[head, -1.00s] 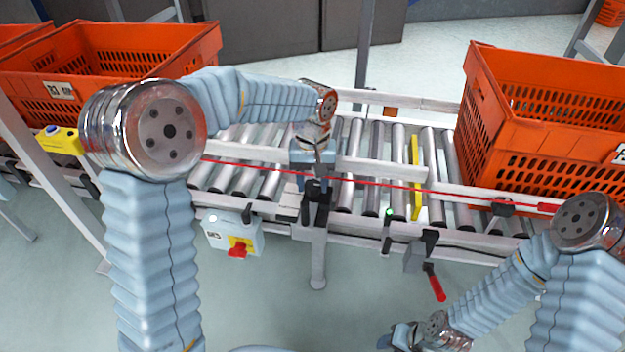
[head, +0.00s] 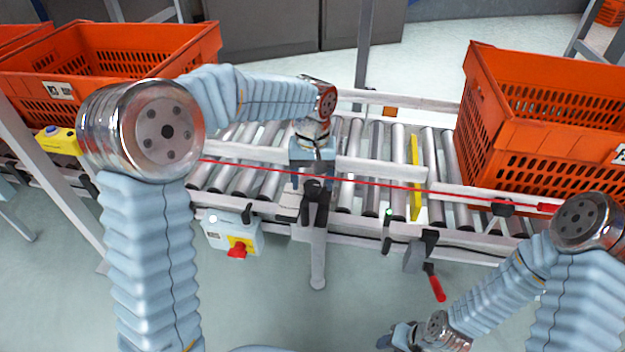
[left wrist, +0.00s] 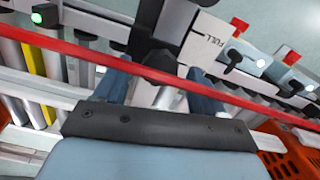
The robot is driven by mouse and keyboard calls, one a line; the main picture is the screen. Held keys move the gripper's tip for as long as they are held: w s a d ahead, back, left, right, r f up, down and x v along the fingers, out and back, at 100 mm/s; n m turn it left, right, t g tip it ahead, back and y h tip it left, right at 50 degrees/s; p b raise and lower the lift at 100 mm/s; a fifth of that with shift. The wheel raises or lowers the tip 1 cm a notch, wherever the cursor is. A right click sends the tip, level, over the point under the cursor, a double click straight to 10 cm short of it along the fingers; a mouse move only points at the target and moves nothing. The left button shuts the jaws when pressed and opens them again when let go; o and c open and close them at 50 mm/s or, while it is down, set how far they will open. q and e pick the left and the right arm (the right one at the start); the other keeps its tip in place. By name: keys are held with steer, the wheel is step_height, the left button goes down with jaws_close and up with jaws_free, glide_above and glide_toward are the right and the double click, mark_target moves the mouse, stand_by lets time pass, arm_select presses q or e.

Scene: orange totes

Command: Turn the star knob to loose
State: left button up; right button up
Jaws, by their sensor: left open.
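My left gripper (head: 314,180) is at the conveyor's near rail, right over a dark fitting (head: 318,196) on a support post. In the left wrist view its two blue fingers (left wrist: 157,92) are apart, with a grey cylindrical part (left wrist: 166,98) and a black bracket (left wrist: 158,62) between or just beyond them. I cannot make out the star knob's shape; it may be this dark fitting, partly hidden by the gripper. Contact cannot be told. A white plate marked FULL (left wrist: 205,40) is beside it. My right gripper (head: 398,337) is low, near the bottom edge, its fingers unclear.
A red cord (head: 370,182) runs along the rail, crossing close to the left gripper. A grey box with a red button (head: 236,250) hangs left of the post, a red-handled lever (head: 435,283) right. Orange totes stand left (head: 120,60) and right (head: 560,130) on the rollers.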

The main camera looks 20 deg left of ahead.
mark_target(312, 185)
arm_select(q)
step_height(312, 185, up, 13)
steer(key=p, duration=0.1)
arm_select(e)
steer(key=shift+a+r, duration=0.2)
steer(key=shift+r, duration=0.55)
